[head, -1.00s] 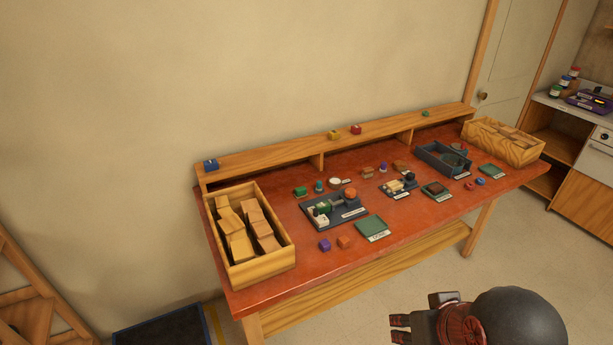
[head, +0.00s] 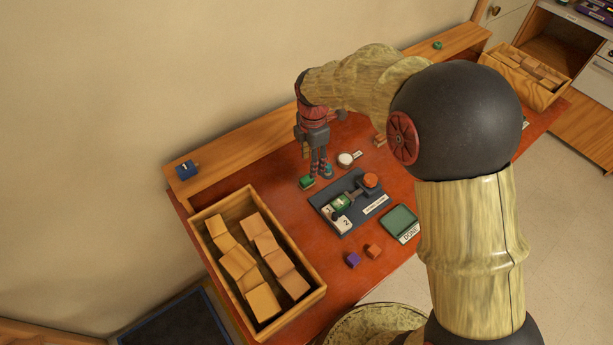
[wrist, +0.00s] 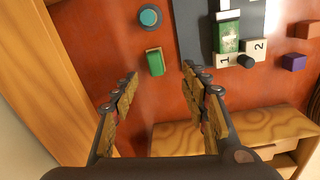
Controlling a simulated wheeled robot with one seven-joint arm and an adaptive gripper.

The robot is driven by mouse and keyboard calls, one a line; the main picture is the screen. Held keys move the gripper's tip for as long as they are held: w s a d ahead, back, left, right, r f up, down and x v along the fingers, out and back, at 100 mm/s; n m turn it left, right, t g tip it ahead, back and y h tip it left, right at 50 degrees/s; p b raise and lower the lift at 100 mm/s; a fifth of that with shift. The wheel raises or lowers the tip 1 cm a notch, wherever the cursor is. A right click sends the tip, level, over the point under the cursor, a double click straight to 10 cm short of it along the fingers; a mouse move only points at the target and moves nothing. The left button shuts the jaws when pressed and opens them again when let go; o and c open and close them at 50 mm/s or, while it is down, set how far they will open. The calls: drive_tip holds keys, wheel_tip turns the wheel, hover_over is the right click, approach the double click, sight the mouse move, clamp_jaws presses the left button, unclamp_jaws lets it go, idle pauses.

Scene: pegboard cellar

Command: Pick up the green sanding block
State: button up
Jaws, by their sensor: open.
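A small green block (head: 307,183), which looks like the green sanding block, lies on the red tabletop close to the back shelf. It also shows in the wrist view (wrist: 155,63), just beyond the gap between my fingertips. My gripper (head: 316,173) points down over the table right beside it. In the wrist view my gripper (wrist: 160,75) is open with nothing between its fingers. Whether a finger touches the block cannot be told.
A round teal piece (wrist: 149,17) sits close to the block. A dark fixture (head: 335,219) holding another green piece (head: 341,202) is to the right. A crate of wooden blocks (head: 314,299) stands at front left. The back shelf (head: 230,156) runs behind.

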sight(308, 177)
drive_tip(key=shift+n, duration=0.9)
drive_tip(key=f, duration=0.1)
drive_tip(key=a+f, duration=0.1)
drive_tip(key=f, duration=0.3)
drive_tip(key=shift+w+a+f, duration=0.1)
drive_tip(key=shift+w+a, duration=0.1)
drive_tip(key=shift+w, duration=0.15)
drive_tip(key=shift+w+d+f+b, duration=0.15)
drive_tip(key=shift+f+b, duration=0.4)
drive_tip(key=shift+f, duration=0.8)
drive_tip(key=shift+w+d+f+b, duration=0.1)
drive_tip(key=shift+f+b, duration=0.4)
drive_tip(key=shift+f, duration=0.85)
drive_tip(key=c, duration=1.1)
drive_tip(key=shift+r, duration=0.1)
